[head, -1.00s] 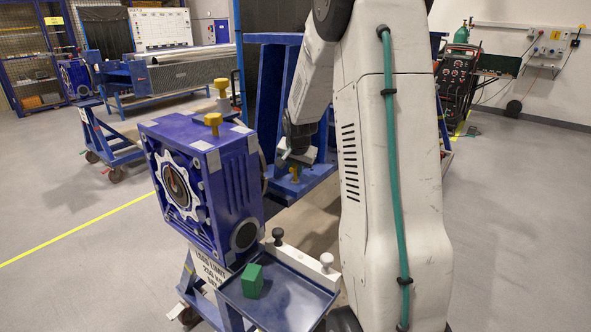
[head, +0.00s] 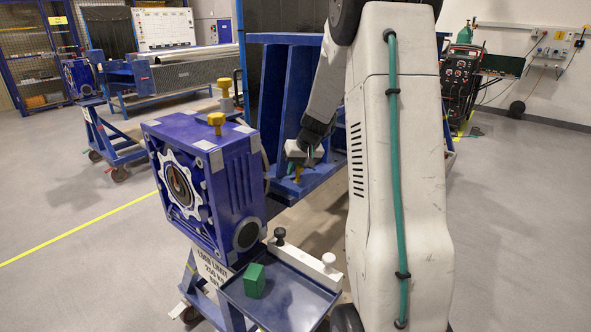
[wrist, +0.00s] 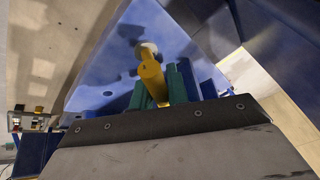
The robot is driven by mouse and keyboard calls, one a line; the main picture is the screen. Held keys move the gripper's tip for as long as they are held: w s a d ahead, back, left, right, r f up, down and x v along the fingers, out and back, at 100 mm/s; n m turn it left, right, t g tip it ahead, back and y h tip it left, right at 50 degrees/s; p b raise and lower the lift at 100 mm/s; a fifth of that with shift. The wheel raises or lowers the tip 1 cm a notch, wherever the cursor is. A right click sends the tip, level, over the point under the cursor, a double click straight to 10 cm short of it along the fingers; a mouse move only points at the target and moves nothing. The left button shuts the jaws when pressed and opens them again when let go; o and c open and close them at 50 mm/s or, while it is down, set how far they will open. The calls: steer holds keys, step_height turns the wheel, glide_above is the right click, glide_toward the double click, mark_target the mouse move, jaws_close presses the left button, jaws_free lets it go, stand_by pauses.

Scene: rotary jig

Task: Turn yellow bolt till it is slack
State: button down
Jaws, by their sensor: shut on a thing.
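A yellow bolt (head: 298,174) stands upright on the blue frame's lower shelf in the head view, under my gripper (head: 301,165). In the wrist view the yellow bolt (wrist: 151,72) lies between the green fingers of my gripper (wrist: 156,84), which is shut on it. The bolt's lower end is hard to make out in the head view. Other yellow knobs, on top of the blue gearbox (head: 216,119) and behind it (head: 225,90), stand apart from my gripper.
A blue gearbox (head: 226,195) stands on a trolley left of my gripper. A blue tray (head: 297,296) in front holds a green block (head: 254,281), with a black knob (head: 280,236) and a white knob (head: 328,260) at its back edge. Open floor lies at left.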

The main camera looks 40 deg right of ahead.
steer(key=shift+a+n+y, duration=0.1)
steer(key=shift+n+y, duration=0.2)
steer(key=shift+n, duration=0.3)
steer(key=shift+f, duration=0.1)
steer(key=c, duration=1.4)
jaws_free()
steer(key=v, duration=0.8)
